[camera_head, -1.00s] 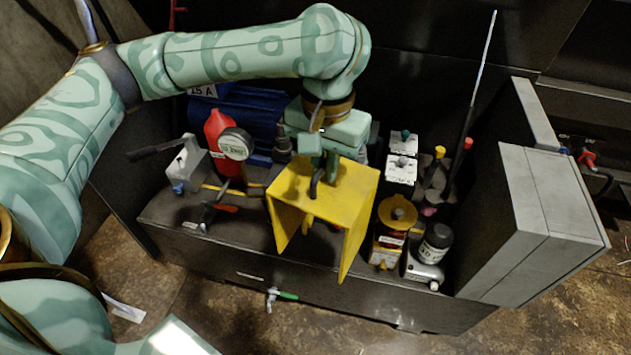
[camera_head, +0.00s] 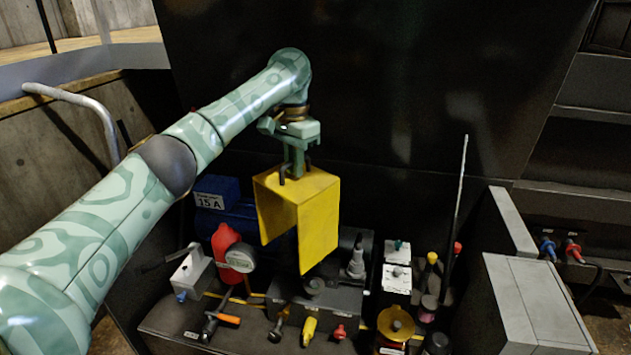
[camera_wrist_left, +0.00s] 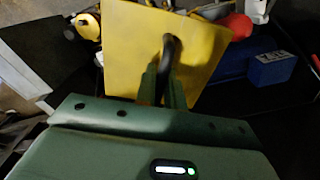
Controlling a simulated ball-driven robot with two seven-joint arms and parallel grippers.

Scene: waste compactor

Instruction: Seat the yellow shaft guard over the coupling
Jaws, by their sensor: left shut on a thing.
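The yellow shaft guard (camera_head: 318,225) is a bent sheet with a flat top and hanging side plates. My left gripper (camera_head: 297,176) is shut on the handle on its top and holds it in the air above the bench. In the left wrist view the guard (camera_wrist_left: 205,48) fills the upper middle, with the gripper (camera_wrist_left: 165,80) at its dark handle. The blue motor (camera_head: 240,216) stands behind and left of the guard. A dark round part (camera_head: 313,284) below the guard may belong to the coupling; I cannot tell, as the guard hides much there. My right gripper is out of view.
A red bottle (camera_head: 222,241) and a round gauge (camera_head: 241,258) stand left of the guard. Several small tools lie along the bench front. A yellow-topped jar (camera_head: 395,323), white boxes (camera_head: 396,276) and a grey cabinet (camera_head: 535,300) are at right.

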